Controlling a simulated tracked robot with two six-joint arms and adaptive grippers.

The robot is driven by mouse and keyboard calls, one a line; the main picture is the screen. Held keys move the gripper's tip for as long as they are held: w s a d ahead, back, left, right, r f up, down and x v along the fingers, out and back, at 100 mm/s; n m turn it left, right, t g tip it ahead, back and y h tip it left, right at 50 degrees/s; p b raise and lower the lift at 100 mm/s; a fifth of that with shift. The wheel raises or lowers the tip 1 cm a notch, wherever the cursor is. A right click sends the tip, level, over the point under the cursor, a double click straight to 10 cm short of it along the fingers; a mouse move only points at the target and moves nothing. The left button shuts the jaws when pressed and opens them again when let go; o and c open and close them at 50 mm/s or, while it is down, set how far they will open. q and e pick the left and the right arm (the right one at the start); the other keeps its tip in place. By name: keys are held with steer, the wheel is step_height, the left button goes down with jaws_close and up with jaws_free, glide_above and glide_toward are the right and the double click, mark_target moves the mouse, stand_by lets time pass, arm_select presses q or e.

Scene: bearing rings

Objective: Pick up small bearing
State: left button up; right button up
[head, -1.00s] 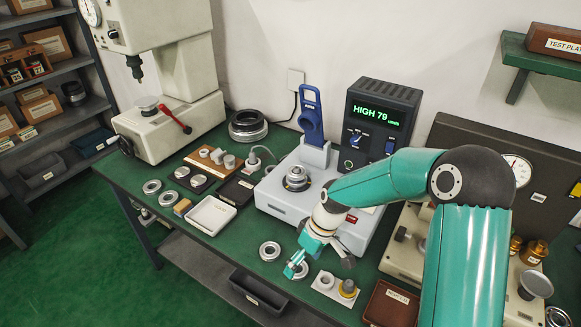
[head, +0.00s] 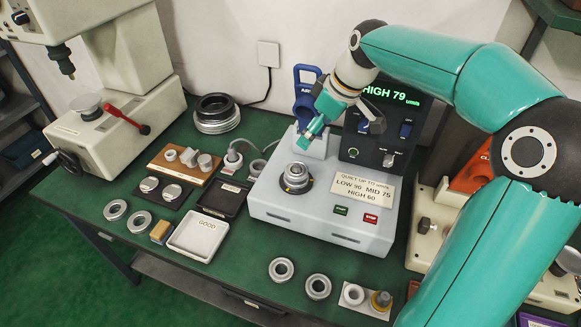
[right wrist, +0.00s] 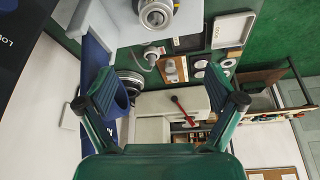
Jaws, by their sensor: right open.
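A bearing (head: 296,178) sits on the spindle of the grey tester (head: 270,212); it also shows at the top of the right wrist view (right wrist: 157,13). Two bearing rings (head: 281,270) (head: 318,287) lie flat on the green bench in front of the tester. Two more rings (head: 115,210) (head: 139,222) lie at the left. I cannot tell which one is the small bearing. My right gripper (head: 342,128) is open and empty, raised above and behind the spindle, near the blue handle (head: 305,98). In the right wrist view its fingers (right wrist: 160,88) are spread. My left gripper is not in view.
A white tray (head: 199,237) marked GOOD and a dark tray (head: 222,198) stand left of the tester. A white plate (head: 370,306) holds a pale ring and a brass part. The HIGH 79 display (head: 388,91) stands behind. A press (head: 105,140) stands at the left.

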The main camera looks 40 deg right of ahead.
glide_above(298, 166)
steer(key=s, duration=0.1)
steer(key=f, duration=0.8)
steer(key=shift+s+a+f+p, duration=0.2)
steer(key=shift+a+f+p, duration=0.05)
steer(key=shift+f+p, duration=0.05)
steer(key=f, duration=0.1)
steer(key=f+p, duration=0.1)
steer(key=f, duration=0.3)
steer(key=shift+w+d, duration=0.25)
steer(key=shift+w, duration=0.1)
steer(key=shift+w+f, duration=0.15)
steer(key=shift+f, duration=0.2)
steer(key=c, duration=1.4)
steer(key=shift+r+p, duration=0.25)
steer(key=shift+p, duration=0.05)
